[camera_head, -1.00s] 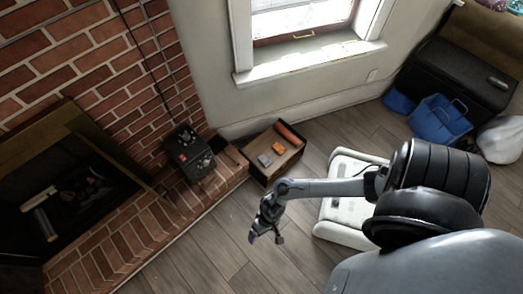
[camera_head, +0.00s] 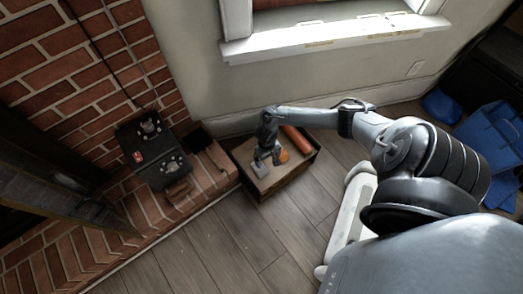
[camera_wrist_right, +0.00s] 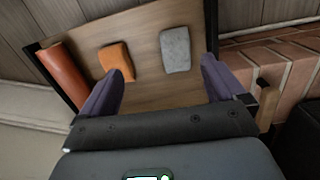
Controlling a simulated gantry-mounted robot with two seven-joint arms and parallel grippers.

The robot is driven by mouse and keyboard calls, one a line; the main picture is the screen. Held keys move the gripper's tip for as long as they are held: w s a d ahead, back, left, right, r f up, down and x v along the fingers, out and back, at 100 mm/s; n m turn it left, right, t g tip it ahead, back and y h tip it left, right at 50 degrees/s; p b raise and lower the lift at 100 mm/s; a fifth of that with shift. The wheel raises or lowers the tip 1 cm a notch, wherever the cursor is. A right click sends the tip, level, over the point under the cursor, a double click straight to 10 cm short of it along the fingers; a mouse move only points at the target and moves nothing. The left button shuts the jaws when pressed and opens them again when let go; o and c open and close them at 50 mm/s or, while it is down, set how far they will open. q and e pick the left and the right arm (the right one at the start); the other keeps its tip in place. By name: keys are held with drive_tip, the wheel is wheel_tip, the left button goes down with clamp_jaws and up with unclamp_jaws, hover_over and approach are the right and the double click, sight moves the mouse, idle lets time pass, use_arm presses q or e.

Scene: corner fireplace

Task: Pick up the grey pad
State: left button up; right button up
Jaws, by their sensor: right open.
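My right gripper (camera_head: 266,155) is above the box. In the right wrist view its two fingers (camera_wrist_right: 163,88) are wide apart with nothing between them; they do not appear to touch the pad. My left gripper is in neither view.
An orange pad (camera_head: 283,156), partly hidden by my gripper, and an orange-red roll (camera_head: 297,139) share the box. A black case (camera_head: 154,148) stands on the brick hearth (camera_head: 212,181) to the left. Blue bins (camera_head: 492,140) stand at the right. The wooden floor in front is clear.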

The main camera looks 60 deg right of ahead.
drive_tip(key=shift+t, duration=0.4)
drive_tip(key=w+f+b, duration=0.1)
drive_tip(key=f+b, duration=0.1)
drive_tip(key=w+f+b, duration=0.1)
drive_tip(key=f+b, duration=0.2)
drive_tip(key=w+f+b, duration=0.2)
drive_tip(key=f, duration=0.1)
drive_tip(key=shift+a, duration=0.1)
drive_tip(key=shift+f+b, duration=0.2)
drive_tip(key=shift+b, duration=0.15)
drive_tip(key=shift+f+b, duration=0.35)
wheel_tip(320, 180, down, 5)
drive_tip(key=b, duration=0.5)
drive_tip(key=shift+w+r, duration=0.15)
drive_tip(key=shift+r, duration=0.05)
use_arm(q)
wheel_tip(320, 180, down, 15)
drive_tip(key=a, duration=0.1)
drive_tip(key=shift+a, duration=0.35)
use_arm(e)
drive_tip(key=shift+c, duration=0.2)
